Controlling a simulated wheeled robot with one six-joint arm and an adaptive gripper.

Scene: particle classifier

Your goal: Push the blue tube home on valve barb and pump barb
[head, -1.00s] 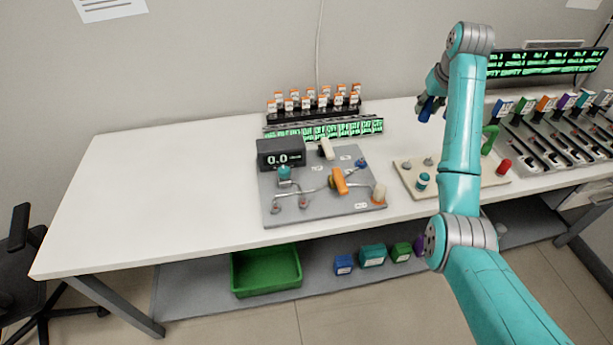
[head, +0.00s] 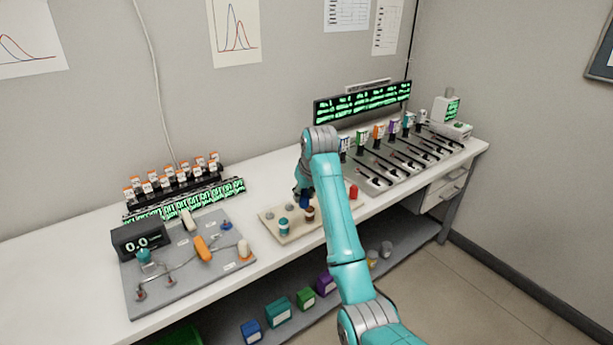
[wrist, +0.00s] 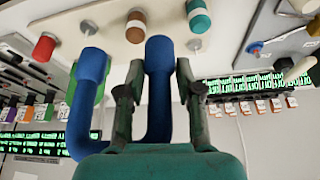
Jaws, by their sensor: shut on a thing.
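My gripper (wrist: 155,90) is shut on one leg of the U-shaped blue tube (wrist: 158,70) in the wrist view. The tube's other leg (wrist: 92,68) stands free to the left of the fingers. Both open ends point toward the beige board (wrist: 165,25); contact with it cannot be told. In the head view a little of the blue tube (head: 305,203) shows over the board (head: 288,238), and my arm hides most of the gripper. The grey panel (head: 185,270) carries small barbs, including a blue-based fitting (head: 226,225) and a teal-topped part (head: 144,258). Which are the valve and pump barbs is unclear.
A display box (head: 138,241) and orange handle (head: 203,248) stand on the panel. Orange-capped vials (head: 172,178) stand behind it.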

